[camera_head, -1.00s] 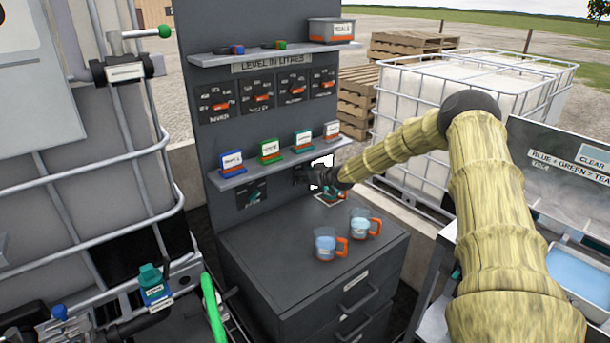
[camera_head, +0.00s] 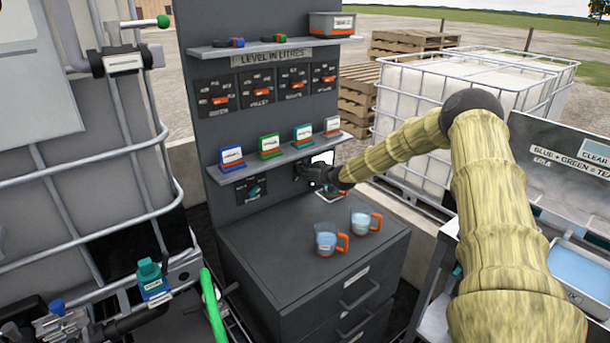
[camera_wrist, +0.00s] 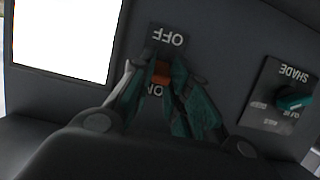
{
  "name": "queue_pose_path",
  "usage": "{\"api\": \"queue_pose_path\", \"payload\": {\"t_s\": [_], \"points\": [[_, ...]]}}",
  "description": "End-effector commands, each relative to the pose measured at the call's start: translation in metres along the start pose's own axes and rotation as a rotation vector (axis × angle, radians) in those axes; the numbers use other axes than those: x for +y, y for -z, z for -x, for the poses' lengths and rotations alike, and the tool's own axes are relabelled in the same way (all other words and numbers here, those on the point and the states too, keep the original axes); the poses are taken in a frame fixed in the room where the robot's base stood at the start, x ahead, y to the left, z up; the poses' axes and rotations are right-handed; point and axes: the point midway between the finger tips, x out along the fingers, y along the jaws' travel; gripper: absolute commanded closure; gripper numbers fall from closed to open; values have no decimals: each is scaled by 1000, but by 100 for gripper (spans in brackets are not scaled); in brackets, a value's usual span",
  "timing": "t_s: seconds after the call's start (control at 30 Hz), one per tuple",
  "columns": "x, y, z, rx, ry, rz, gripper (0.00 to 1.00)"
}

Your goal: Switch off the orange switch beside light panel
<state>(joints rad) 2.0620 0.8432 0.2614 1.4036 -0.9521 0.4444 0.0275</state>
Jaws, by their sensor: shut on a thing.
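The orange switch (camera_wrist: 161,74) sits on the dark panel between an OFF label (camera_wrist: 168,38) and a partly hidden ON label (camera_wrist: 157,89). The labels appear upside down in the wrist view. My gripper (camera_wrist: 159,80) has its teal-padded fingers closed around the switch. The fingers hide parts of it, and I cannot tell clearly which way it is set. The bright white light panel (camera_wrist: 67,36) is to the left of the switch. In the head view my gripper (camera_head: 310,173) is against the upright board below the lower shelf, in front of the light panel (camera_head: 324,158).
A SHADE plate with a teal knob (camera_wrist: 292,99) is right of the switch. The lower shelf (camera_head: 284,157), holding several coloured label blocks, is just above my gripper. Two jugs with orange handles (camera_head: 326,241) (camera_head: 361,222) stand on the dark cabinet (camera_head: 285,265) below.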

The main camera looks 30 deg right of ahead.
Motion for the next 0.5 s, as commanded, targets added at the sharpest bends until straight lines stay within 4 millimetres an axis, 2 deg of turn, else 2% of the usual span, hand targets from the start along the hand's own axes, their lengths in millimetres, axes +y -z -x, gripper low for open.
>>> {"api": "queue_pose_path", "payload": {"t_s": [0.03, 0.5], "points": [[1, -7, -2, 18, -1, 0, 100], [1, -11, -1, 173, -2, 0, 100]]}}
